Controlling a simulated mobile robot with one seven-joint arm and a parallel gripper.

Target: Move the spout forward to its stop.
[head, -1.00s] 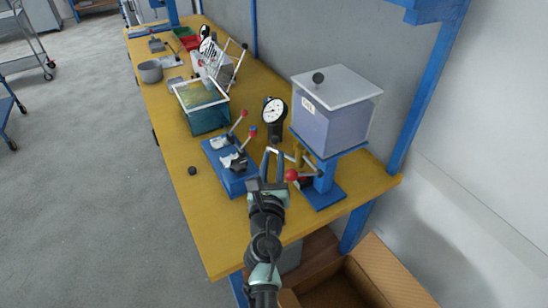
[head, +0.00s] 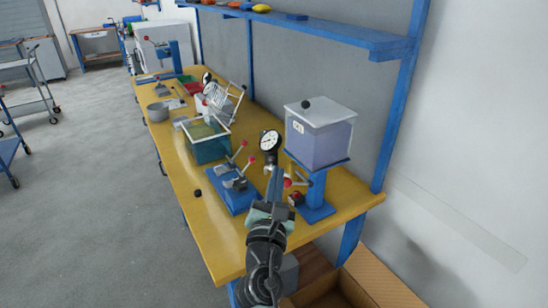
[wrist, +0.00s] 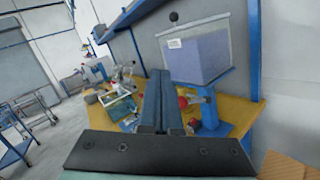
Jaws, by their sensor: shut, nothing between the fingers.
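The clear hopper (head: 318,140) with a white lid and a bluish fill stands on a blue stand (head: 316,198) at the right end of the bench. A lever with a red ball knob (head: 287,182) sticks out left below it; the knob also shows in the wrist view (wrist: 182,102). I cannot clearly make out the spout under the hopper; my fingers and the lever crowd that spot. My gripper (head: 277,171) is shut and empty, just left of the knob. Its fingers (wrist: 158,76) lie together in the wrist view. I cannot tell whether they touch anything.
A dial gauge (head: 269,142) stands behind my fingers. A blue clamp fixture (head: 236,194) with red-knobbed levers is to the left, and a green-blue tank (head: 207,146) beyond it. A blue shelf (head: 330,34) runs above. A cardboard box (head: 372,278) is at lower right.

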